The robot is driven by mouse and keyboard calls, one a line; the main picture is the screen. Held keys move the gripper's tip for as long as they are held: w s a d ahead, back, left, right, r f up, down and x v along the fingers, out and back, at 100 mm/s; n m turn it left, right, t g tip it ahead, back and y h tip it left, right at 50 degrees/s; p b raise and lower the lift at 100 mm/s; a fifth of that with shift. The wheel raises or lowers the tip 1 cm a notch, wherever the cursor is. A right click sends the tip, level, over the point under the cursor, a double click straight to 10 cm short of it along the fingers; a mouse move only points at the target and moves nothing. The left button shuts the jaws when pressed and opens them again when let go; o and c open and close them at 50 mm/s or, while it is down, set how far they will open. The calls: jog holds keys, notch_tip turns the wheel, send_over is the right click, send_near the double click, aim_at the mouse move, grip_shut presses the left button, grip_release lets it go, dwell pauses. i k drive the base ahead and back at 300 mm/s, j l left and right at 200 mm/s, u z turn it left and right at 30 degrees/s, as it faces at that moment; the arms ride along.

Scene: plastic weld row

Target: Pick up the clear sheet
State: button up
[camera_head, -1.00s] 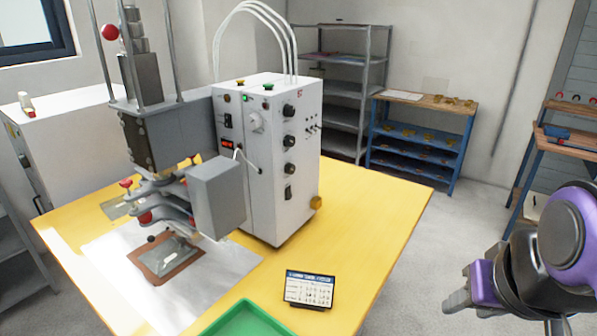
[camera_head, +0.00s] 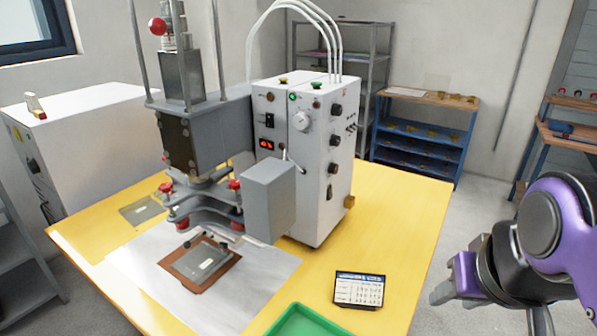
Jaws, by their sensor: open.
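A thin see-through sheet (camera_head: 437,82) stands upright at the back of the blue bench's wooden top, far from me. A second flat, greyish translucent piece (camera_head: 143,210) lies on the yellow table, left of the press. I cannot tell which of them is the clear sheet. My gripper (camera_head: 441,295), beside a purple housing, is at the right, off the table's right edge. It is open, with nothing seen in it, and far from both sheets. Its fingers show only in part.
The press (camera_head: 188,140) and its white control box (camera_head: 300,165) stand on the yellow table (camera_head: 385,215). A brown plate with a grey block (camera_head: 200,258) lies under the press. A green tray (camera_head: 310,320) and a display (camera_head: 359,289) are near the front. Floor is clear before the blue bench (camera_head: 418,140).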

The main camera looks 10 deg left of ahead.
aim_at(201, 262)
jog(key=j, duration=0.85)
jog(key=k+j, duration=0.1)
jog(key=j, duration=0.75)
